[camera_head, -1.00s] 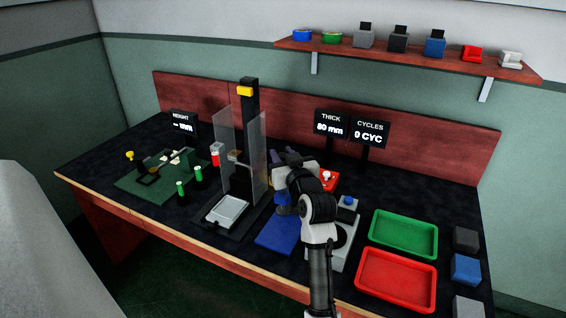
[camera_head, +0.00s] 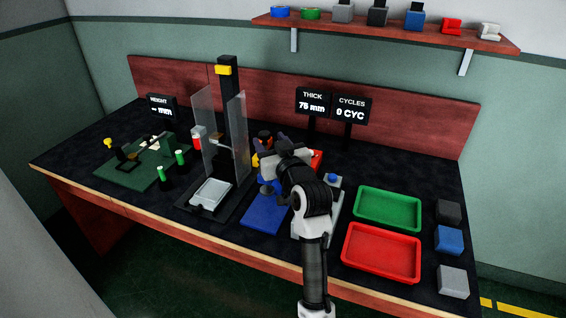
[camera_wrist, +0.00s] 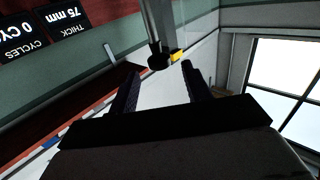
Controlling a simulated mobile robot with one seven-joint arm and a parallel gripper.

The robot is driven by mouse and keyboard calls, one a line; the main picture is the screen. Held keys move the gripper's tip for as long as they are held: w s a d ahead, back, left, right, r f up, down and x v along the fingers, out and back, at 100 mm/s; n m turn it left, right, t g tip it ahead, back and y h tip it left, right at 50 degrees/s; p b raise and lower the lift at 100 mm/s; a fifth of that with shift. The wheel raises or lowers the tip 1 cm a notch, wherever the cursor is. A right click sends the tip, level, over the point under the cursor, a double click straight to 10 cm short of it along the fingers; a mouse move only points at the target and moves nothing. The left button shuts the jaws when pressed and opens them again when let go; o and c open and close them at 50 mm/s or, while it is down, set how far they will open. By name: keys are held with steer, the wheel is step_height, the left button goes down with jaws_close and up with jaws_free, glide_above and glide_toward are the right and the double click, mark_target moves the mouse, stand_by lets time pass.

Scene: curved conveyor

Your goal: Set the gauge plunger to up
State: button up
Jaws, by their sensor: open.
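The gauge stands on a blue base (camera_head: 266,213), just left of my arm in the head view. My gripper (camera_head: 271,160) hides most of it; an orange-and-black part (camera_head: 265,138) shows above the fingers. In the wrist view, a grey column ends in a black part (camera_wrist: 158,56) with a yellow piece (camera_wrist: 177,55), just beyond and between my open fingers (camera_wrist: 160,80). I cannot tell which of these is the plunger, or whether a finger touches it. The thickness display (camera_head: 313,102) reads 75 mm.
A press with clear guards (camera_head: 240,135) stands close on the left. A green tray (camera_head: 390,190), a red tray (camera_head: 382,274) and several blocks lie right. The cycles display (camera_head: 350,108) reads 0.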

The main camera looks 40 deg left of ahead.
steer(key=b+v, duration=0.2)
steer(key=v, duration=0.7)
steer(key=shift+s, duration=0.1)
